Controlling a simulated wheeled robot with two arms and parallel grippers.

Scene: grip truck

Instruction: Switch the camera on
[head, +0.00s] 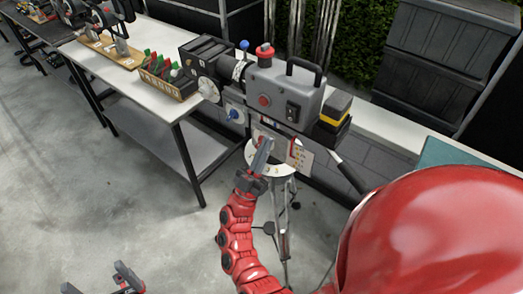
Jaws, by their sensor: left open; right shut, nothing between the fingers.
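The camera (312,100) is a grey box on a tripod (283,215), with its lens pointing left and a black handle on top. Its near side has a round red button (264,99) and a black switch panel (293,110); the switch position is too small to tell. A red knob (265,50) sits on top. My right gripper (266,143) is shut and empty, pointing up just below the camera body, in front of its lower plate; whether it touches is unclear. My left gripper (105,282) is open and empty at the bottom left, far from the camera, partly cut off.
A white table (130,82) on the left holds a wooden box of tools (168,78) close to the lens. A black-and-yellow block (335,112) is at the camera's right end. Dark crates (440,50) stand behind. The floor at left is clear.

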